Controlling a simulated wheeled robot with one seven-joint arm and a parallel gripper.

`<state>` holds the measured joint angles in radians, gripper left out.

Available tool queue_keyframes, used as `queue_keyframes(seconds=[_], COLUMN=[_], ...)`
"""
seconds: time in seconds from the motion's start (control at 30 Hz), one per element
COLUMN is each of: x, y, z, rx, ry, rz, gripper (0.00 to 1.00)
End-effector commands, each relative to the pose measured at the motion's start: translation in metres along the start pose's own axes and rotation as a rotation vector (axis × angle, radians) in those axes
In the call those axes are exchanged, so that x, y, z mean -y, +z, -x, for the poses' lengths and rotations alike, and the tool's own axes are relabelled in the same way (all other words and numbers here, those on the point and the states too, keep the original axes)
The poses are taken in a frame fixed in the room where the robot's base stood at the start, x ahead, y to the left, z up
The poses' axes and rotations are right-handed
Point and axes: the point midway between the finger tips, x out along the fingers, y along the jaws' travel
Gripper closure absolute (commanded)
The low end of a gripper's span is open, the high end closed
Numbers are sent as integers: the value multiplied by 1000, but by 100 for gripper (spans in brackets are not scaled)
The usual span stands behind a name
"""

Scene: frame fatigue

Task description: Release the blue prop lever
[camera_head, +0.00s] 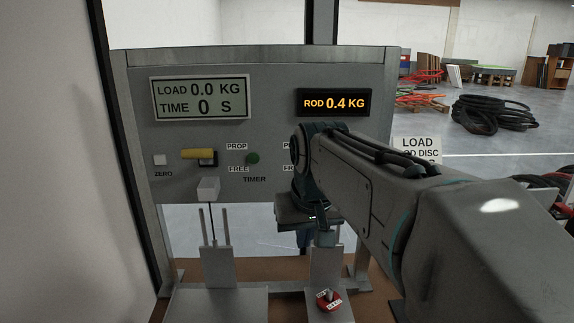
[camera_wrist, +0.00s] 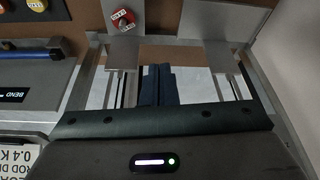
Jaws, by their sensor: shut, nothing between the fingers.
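The grey test panel (camera_head: 222,128) faces me in the head view. A yellow lever (camera_head: 198,155) sticks out at its left, level with the upper part of a PROP/FREE label pair. A second label pair at the right is partly covered by my arm. No blue lever can be made out there in the head view. My gripper (camera_head: 304,238) hangs in front of the panel's lower right, partly hidden by my wrist. In the wrist view its dark blue fingers (camera_wrist: 157,84) are together and empty. A blue bar (camera_wrist: 28,50) lies at the left there; I cannot tell whether it is the lever.
A red weight disc (camera_head: 328,300) sits on the right grey plate; a grey block (camera_head: 208,190) stands on a thin rod at the left. Coiled black hose (camera_head: 494,110) lies far right.

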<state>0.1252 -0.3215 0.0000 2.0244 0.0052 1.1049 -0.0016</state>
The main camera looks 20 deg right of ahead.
Motion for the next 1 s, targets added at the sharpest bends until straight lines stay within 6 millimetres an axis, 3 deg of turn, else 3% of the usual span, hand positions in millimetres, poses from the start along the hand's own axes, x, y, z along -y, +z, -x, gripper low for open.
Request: queue_keyframes(seconds=[0.03,0.2,0.3,0.5,0.73,1.0], x=[-8,-35,-52,-75,-83,-86], y=[-24,-84,-110,-139,-146,-152], z=[20,76,106,145,151,102], rx=[-18,-64,-88,-122,-130,-127], ry=[6,27,40,59,65,65], rz=[-18,-70,-98,-131,-142,-142], gripper=[100,100,100,100,100,100])
